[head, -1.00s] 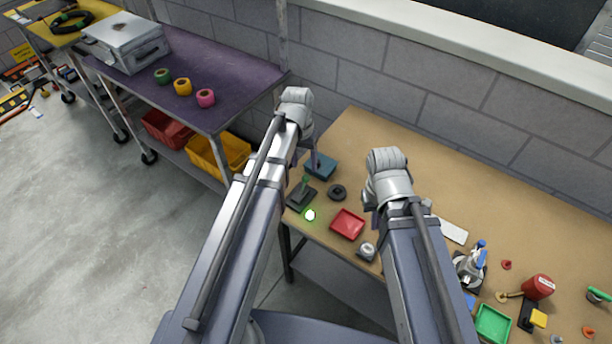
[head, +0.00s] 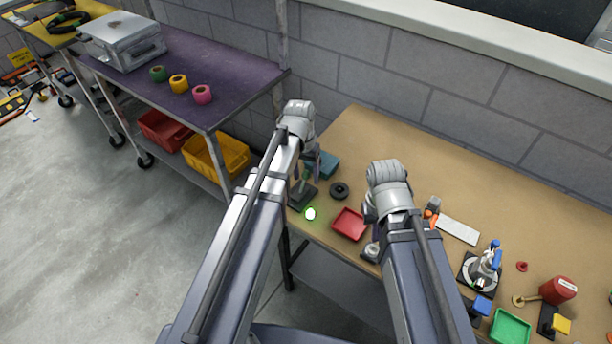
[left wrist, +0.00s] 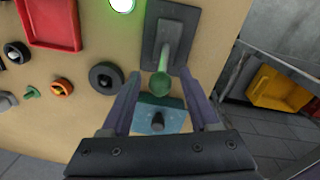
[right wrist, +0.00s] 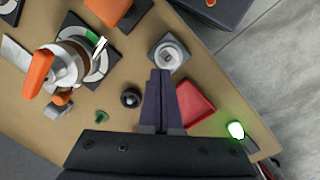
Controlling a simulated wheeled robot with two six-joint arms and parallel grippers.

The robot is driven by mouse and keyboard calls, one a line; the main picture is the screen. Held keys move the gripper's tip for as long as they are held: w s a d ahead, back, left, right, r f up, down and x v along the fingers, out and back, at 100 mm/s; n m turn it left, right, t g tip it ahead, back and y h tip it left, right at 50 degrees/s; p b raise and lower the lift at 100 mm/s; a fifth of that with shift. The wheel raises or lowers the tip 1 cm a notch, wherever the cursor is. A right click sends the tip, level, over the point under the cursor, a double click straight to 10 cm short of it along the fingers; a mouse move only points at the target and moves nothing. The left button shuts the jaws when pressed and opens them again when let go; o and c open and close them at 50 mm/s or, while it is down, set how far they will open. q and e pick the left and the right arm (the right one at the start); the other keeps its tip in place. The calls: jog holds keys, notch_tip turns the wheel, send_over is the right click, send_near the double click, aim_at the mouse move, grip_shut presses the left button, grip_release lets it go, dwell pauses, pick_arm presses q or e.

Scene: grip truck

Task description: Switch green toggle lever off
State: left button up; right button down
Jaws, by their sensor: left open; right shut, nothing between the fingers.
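The green toggle lever (left wrist: 168,84) has a round green knob and rises from a dark base plate (left wrist: 152,38). In the head view its dark base (head: 301,197) sits at the table's left end, with the lever partly hidden by my left gripper (head: 308,172). In the left wrist view my left gripper (left wrist: 160,82) is open, its fingers on either side of the knob with gaps visible. A lit green lamp (head: 310,214) glows beside the base. My right gripper (right wrist: 159,74) is shut and empty, above the table near the red tray (right wrist: 194,103).
A teal box with a dark knob (left wrist: 158,118) is close beyond the lever. A black ring (head: 340,190) lies to the lever's right. A grey round knob on a plate (right wrist: 168,54) is near my right gripper. A purple-topped cart (head: 215,85) stands left of the table.

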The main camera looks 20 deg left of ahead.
pick_arm(q)
grip_shut()
dwell(1.3)
